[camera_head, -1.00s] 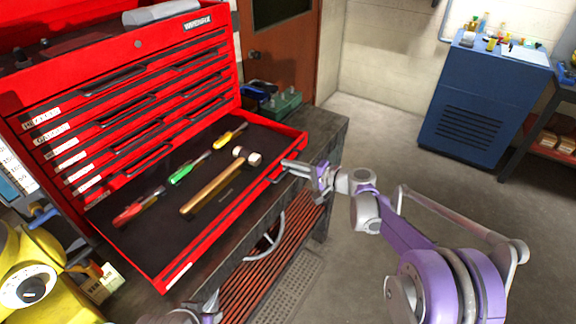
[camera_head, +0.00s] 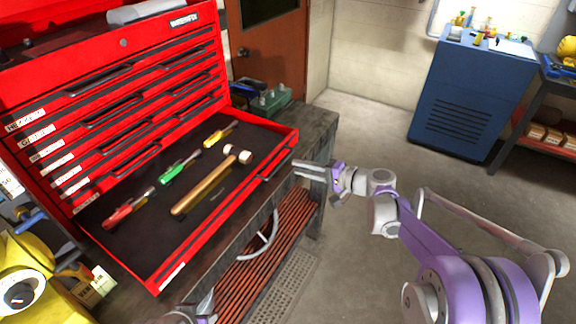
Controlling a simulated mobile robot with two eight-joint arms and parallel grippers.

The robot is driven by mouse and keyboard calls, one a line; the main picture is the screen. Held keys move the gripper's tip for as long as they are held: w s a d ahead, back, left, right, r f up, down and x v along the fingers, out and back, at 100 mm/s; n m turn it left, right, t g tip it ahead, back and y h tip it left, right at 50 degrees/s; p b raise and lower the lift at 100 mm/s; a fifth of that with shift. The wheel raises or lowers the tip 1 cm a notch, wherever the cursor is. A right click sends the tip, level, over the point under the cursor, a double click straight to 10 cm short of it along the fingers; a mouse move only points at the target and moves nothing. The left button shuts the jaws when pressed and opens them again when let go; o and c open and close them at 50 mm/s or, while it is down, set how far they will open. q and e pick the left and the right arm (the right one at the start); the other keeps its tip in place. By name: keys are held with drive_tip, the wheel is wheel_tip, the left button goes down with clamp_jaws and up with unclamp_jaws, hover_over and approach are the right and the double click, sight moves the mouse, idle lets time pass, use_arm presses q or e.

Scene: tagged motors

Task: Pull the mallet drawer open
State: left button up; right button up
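The drawer (camera_head: 225,226) of the red tool chest (camera_head: 60,105) is pulled out. On its dark liner lies a mallet (camera_head: 205,190) with a wooden handle and a pale head. A red (camera_head: 125,211), a green (camera_head: 178,168) and a yellow screwdriver (camera_head: 220,135) lie behind it. My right gripper (camera_head: 296,167) is just right of the drawer front near its far end, with its fingers apart and nothing seen between them. My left gripper (camera_head: 207,302) shows only in part at the bottom edge, below the drawer; its fingers are unclear.
The chest stands on a dark workbench (camera_head: 318,122) with a green metal object (camera_head: 270,103) at its far end. Closed drawers stack above the open one. A yellow machine (camera_head: 22,280) is at lower left. A blue cabinet (camera_head: 465,95) stands back right. Floor between is clear.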

use_arm(q)
drive_tip(key=shift+f, duration=0.15)
use_arm(e)
drive_tip(key=v, duration=0.3)
drive_tip(key=shift+s+d+r, duration=0.1)
drive_tip(key=shift+s+d, duration=0.1)
drive_tip(key=shift+d, duration=0.1)
drive_tip(key=shift+s, duration=0.1)
